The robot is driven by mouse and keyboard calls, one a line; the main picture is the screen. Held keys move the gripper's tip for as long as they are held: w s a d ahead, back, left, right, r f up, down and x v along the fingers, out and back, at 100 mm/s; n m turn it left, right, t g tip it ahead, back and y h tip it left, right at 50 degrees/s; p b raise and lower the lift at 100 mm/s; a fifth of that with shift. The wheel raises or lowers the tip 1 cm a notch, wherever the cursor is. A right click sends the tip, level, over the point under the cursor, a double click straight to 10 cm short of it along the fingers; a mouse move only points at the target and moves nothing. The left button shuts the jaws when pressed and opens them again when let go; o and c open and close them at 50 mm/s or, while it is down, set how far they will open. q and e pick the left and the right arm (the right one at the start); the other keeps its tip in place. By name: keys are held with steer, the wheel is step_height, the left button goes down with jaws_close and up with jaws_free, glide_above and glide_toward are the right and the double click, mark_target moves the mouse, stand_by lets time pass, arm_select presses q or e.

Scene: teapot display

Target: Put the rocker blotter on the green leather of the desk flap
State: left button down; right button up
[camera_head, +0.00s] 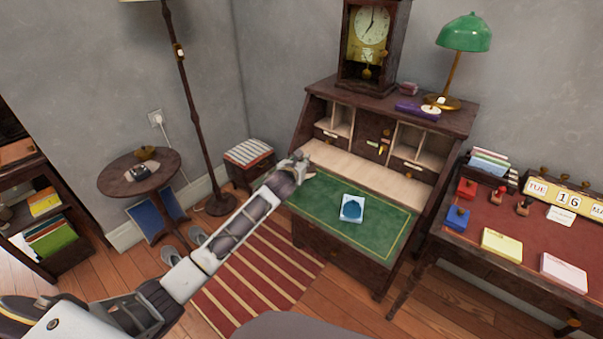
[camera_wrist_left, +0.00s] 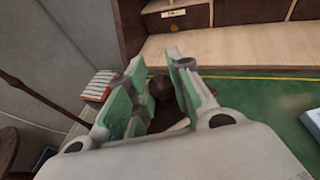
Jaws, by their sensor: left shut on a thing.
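My left gripper (camera_head: 302,162) is at the back left corner of the lowered desk flap. In the left wrist view its two green-padded fingers (camera_wrist_left: 155,92) are closed around a dark brown rounded knob (camera_wrist_left: 161,88), which looks like the handle of the rocker blotter. The rest of the held thing is mostly hidden by the gripper, so I cannot tell whether it touches the flap. The green leather (camera_head: 325,205) with its gold border covers the flap; it also shows in the left wrist view (camera_wrist_left: 262,98). My right gripper is not in view.
A white-and-blue item (camera_head: 351,208) lies mid-flap. The leather around it is bare. Behind are the pale wooden desk interior (camera_head: 365,174) and pigeonholes. A floor lamp (camera_head: 190,110) and striped stool (camera_head: 249,153) stand left, a red-topped table (camera_head: 490,220) right.

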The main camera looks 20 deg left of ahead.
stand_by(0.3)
arm_select(q)
steer(key=shift+f, duration=0.8)
steer(key=shift+f+b, duration=0.5)
steer(key=shift+f, duration=0.75)
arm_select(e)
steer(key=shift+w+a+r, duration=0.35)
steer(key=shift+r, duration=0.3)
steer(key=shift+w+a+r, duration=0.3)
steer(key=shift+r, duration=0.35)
arm_select(q)
steer(key=c, duration=1.3)
jaws_free()
steer(key=shift+f, duration=0.1)
